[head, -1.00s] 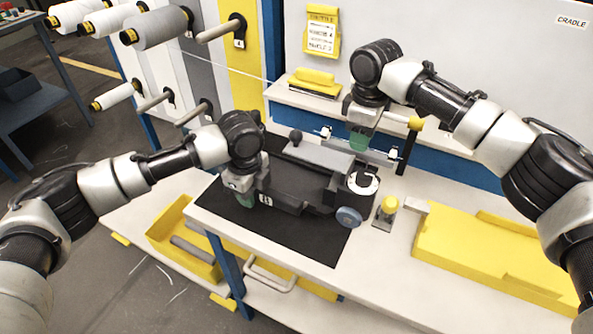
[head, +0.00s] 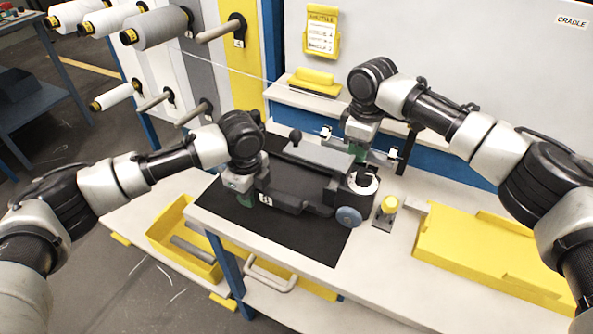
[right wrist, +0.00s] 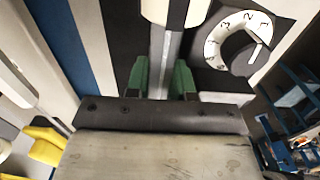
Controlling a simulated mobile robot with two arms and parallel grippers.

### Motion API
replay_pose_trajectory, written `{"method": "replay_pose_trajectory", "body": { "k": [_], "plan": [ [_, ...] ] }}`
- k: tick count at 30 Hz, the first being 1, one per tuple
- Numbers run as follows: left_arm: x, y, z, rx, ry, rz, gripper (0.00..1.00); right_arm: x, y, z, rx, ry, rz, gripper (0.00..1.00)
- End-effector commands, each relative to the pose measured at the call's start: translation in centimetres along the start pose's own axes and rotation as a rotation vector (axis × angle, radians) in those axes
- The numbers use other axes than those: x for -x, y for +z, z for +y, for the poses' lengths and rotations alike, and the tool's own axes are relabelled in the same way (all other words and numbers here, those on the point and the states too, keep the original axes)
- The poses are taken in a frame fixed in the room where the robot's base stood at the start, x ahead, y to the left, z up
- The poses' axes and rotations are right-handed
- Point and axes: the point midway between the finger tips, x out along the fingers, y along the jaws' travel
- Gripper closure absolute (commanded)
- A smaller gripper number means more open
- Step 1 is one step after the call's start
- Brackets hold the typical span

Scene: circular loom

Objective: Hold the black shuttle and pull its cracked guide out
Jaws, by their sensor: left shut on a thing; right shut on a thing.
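The black shuttle (head: 300,183) lies on a dark mat in the middle of the bench in the head view. A round white dial (head: 362,181) and a blue-grey wheel (head: 348,216) are at its right end. My left gripper (head: 238,183) is shut on the shuttle's left end. My right gripper (head: 357,151) is shut on the thin guide bar behind the shuttle, between its white end pieces (head: 326,131). In the right wrist view the grey guide bar (right wrist: 164,62) passes between the green fingers (right wrist: 160,85). No crack can be made out.
A yellow-topped post (head: 389,205) stands right of the shuttle. A yellow tray (head: 480,250) fills the right of the bench. A yellow bin (head: 170,235) is at lower left. Thread spools (head: 155,27) hang at upper left.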

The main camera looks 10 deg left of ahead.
Motion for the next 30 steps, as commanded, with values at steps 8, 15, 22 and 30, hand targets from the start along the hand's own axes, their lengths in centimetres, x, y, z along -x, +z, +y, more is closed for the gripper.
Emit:
{"method": "replay_pose_trajectory", "body": {
  "k": [8, 15, 22, 30],
  "plan": [
    [0.0, 0.1, 0.0, 0.001, -0.001, -0.002, 1.00, 0.2, 0.1, 0.1, -0.002, 0.003, 0.001, 1.00],
    [0.0, 0.1, 0.0, 0.001, 0.000, -0.002, 1.00, 0.8, 0.0, 0.1, -0.001, 0.003, 0.000, 1.00],
    [0.0, 0.1, 0.0, 0.000, 0.001, -0.002, 1.00, 1.3, 0.0, 0.1, -0.001, 0.002, 0.001, 1.00],
    [-0.1, 0.1, 0.1, 0.000, 0.002, -0.002, 1.00, 3.7, 0.0, 0.1, -0.001, 0.003, 0.002, 1.00]
  ]
}}
